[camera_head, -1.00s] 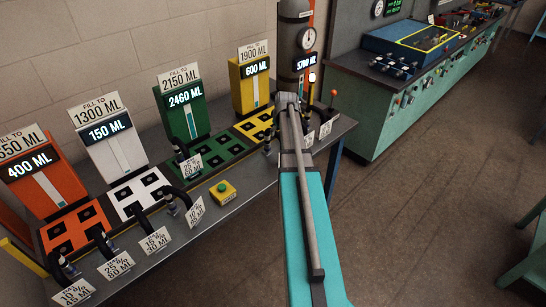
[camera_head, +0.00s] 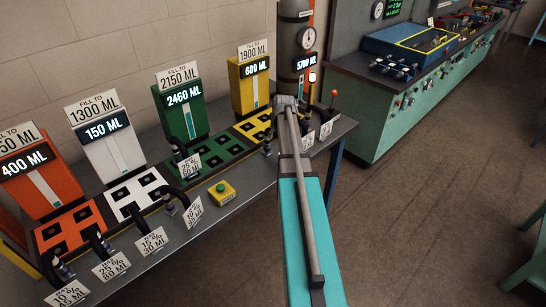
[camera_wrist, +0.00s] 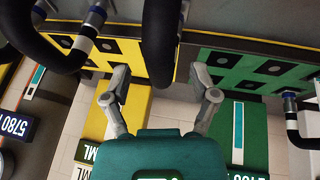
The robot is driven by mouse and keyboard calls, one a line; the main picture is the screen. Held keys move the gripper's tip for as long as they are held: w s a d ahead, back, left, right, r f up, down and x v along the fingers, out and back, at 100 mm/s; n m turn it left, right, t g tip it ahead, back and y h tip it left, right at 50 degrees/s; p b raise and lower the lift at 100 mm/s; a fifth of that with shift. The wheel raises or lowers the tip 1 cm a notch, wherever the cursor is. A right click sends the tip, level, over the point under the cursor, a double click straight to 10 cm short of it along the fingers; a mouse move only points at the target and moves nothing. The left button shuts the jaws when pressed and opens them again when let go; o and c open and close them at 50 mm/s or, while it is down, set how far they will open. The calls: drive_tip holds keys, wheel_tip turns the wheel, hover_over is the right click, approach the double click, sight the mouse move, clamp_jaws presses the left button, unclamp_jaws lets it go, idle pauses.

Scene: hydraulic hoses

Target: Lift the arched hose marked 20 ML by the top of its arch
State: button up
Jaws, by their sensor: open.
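My gripper (camera_wrist: 160,76) is open in the wrist view, its two fingers spread apart. A black arched hose (camera_wrist: 160,35) comes down from the top edge between the fingertips, seen nearly along its arch; I cannot tell whether they touch it. A second black arched hose (camera_wrist: 35,45) with a metal end fitting is at upper left. In the head view my arm covers the gripper and most of the hoses there. Two small tags (camera_head: 309,139) (camera_head: 326,130) stand beside it, too small to read. No tag legibly reads 20 ML.
Yellow (camera_head: 252,85), green (camera_head: 181,108), white (camera_head: 110,150) and orange (camera_head: 40,188) meters stand along the bench's back. Several tagged arched hoses (camera_head: 100,238) line its front left. Open floor lies to the right.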

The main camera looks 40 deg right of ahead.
drive_tip(key=shift+b+x, duration=0.75)
drive_tip(key=shift+x, duration=0.4)
clamp_jaws()
